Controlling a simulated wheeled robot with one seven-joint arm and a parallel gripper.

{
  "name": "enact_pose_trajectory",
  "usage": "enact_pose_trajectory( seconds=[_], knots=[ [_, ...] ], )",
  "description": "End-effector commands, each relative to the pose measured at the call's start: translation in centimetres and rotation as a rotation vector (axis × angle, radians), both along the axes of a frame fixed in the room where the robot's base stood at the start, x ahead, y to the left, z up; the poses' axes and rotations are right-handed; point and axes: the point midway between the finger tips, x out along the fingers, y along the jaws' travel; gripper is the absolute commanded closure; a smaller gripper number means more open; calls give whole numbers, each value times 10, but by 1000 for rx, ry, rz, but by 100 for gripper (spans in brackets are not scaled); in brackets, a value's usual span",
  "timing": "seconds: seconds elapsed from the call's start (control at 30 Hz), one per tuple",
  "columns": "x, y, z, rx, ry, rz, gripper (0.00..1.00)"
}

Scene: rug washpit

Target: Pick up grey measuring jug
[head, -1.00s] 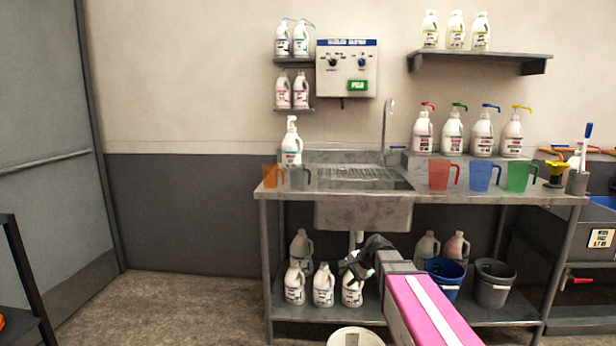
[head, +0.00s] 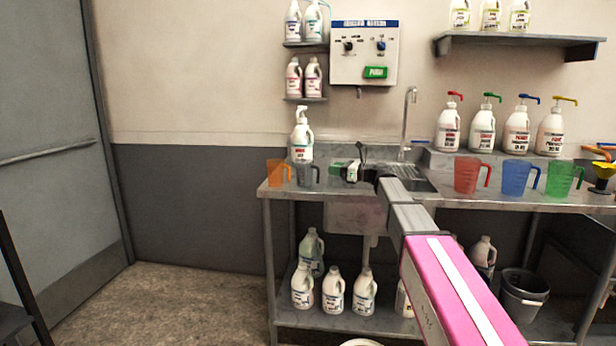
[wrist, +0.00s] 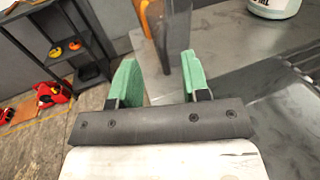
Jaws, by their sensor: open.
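The grey measuring jug (head: 308,174) stands upright on the steel counter, just right of an orange jug. In the wrist view the dark grey, see-through jug (wrist: 176,42) shows at the top, ahead of my fingertips and nearer the right one. My gripper (head: 345,170) is a short way to the right of the jug, low over the counter. In the wrist view my gripper (wrist: 158,75) has its green fingers apart, with nothing held between them. Part of the jug is cut off by the top of the wrist view.
The orange jug (head: 278,173) stands close to the left, and a white pump bottle (head: 301,138) behind. The sink (head: 355,214) lies under my arm. Red (head: 467,176), blue (head: 515,178) and green (head: 560,180) jugs stand farther right on the counter.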

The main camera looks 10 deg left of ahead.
Motion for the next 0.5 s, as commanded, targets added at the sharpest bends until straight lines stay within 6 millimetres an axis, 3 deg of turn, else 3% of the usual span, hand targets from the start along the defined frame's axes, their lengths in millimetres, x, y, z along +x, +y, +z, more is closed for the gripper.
enact_pose_trajectory(
  seconds=[0.1,0.27,0.5],
  knots=[
    [0,0,-23,-2,1,0,57],
    [0,0,-46,-1,0,0,57],
    [4,14,-44,-1,-2,0,57]
  ],
)
